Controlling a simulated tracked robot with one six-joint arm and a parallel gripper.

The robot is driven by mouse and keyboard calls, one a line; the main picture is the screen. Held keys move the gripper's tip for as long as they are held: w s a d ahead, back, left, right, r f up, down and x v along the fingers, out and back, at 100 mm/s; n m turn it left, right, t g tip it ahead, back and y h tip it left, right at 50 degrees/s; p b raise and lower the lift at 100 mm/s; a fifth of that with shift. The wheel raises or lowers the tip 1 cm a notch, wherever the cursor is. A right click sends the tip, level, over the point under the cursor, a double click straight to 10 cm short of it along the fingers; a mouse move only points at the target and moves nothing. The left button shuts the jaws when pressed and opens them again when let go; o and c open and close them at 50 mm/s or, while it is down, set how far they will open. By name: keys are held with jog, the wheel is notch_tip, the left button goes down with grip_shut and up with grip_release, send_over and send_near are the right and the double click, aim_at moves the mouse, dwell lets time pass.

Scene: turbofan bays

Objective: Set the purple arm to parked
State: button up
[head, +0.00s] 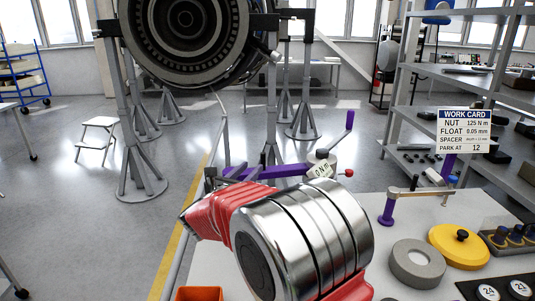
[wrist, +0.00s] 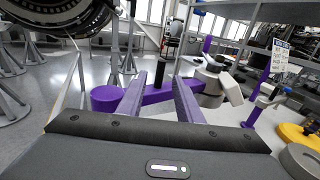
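The purple arm (head: 265,172) lies roughly level beyond the bench's far left edge in the head view, partly hidden by my arm. In the wrist view the purple arm (wrist: 157,94) runs from a purple cylinder (wrist: 106,98) on the left to a grey joint (wrist: 213,82) on the right. Contact cannot be told. In the head view my gripper is hidden behind my red and silver arm.
A work card (head: 464,131) reads "PARK AT 12". The bench (head: 400,212) holds a purple-based stand (head: 388,212), a grey ring (head: 417,263) and a yellow disc (head: 459,246). A turbofan (head: 190,40) hangs on stands behind.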

jog(key=shift+f+m, duration=0.1)
jog(key=shift+m, duration=0.2)
jog(key=x, duration=1.4)
jog(key=shift+s+d, duration=0.15)
jog(key=shift+c, duration=0.5)
grip_shut()
